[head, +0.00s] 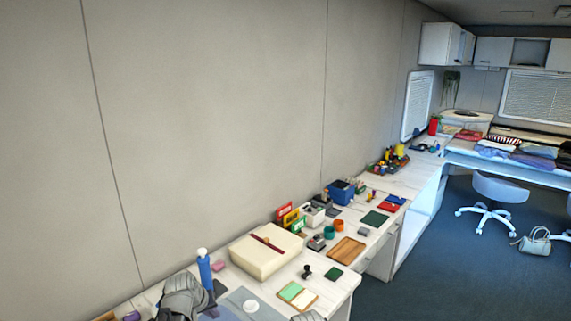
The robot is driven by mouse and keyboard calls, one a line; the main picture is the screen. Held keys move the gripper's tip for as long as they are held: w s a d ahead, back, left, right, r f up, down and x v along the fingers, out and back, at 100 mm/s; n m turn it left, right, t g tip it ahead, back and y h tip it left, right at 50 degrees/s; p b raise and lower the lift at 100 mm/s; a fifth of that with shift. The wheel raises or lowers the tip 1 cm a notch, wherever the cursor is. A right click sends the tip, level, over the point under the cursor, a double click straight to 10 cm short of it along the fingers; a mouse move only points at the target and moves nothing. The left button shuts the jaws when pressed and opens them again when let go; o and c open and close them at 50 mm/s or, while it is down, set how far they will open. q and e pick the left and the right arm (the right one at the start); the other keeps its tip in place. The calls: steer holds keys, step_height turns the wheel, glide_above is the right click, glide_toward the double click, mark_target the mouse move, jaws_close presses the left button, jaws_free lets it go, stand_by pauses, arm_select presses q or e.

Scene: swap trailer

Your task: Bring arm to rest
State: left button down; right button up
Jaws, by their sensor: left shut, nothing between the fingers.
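My right gripper is not in view.
A cream box (266,252), a wooden board (347,250) and a blue bin (341,192) crowd the counter along the wall. A small grey part (308,316) at the bottom edge is unclear. Blue floor (420,270) lies open to the right, before an office chair (498,190).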

arm_select(q)
steer(key=s+d+f+m+g+y, duration=0.2)
steer(key=s+d+m+g, duration=0.3)
steer(key=s+d, duration=1.1)
steer(key=s+m+y, duration=0.1)
steer(key=s+m, duration=0.1)
steer(key=s, duration=0.2)
steer(key=shift+d+f, duration=0.1)
